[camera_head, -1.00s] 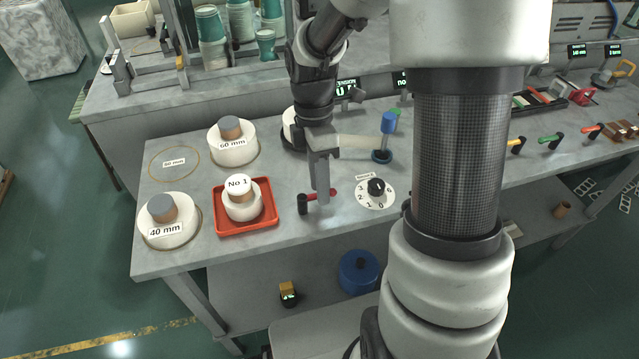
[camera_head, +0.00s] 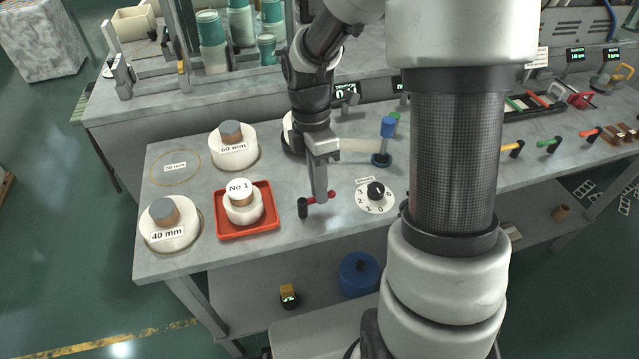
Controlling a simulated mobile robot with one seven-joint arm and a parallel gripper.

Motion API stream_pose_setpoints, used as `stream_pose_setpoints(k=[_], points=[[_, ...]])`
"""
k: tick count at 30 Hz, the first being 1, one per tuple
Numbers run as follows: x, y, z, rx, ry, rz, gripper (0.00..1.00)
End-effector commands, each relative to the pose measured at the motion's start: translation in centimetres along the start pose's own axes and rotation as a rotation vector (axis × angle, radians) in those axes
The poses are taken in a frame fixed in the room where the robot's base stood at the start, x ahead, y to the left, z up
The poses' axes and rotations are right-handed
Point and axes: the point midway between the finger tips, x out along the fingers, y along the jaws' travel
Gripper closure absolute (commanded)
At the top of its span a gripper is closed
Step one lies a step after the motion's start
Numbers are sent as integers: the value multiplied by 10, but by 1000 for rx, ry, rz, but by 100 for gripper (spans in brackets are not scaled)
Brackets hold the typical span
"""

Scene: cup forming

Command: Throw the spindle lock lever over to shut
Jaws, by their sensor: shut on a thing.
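The spindle lock lever is the small red lever (camera_head: 330,194) on a short black post (camera_head: 303,208) near the front of the grey bench. My gripper (camera_head: 319,198) points down and is shut on the lever, with its fingers covering the lever's middle. The red end shows just right of the fingers and the black post just left of them.
Right of the lever is a numbered dial (camera_head: 376,194) with a black knob. Left is a red tray (camera_head: 248,230) holding a white piece marked No 1. A blue-topped handle (camera_head: 386,130) stands behind.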

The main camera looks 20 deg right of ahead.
Motion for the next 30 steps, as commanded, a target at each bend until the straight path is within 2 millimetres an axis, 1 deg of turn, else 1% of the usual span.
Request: stream_pose_setpoints(k=[1, 8, 16, 30], points=[[-4, 0, -1, -29, -5, -3, 100], [-7, 7, -3, -218, -42, -2, 100], [-9, 16, -8, -471, -92, -2, 100], [-11, 27, -22, -910, -179, -1, 100]])
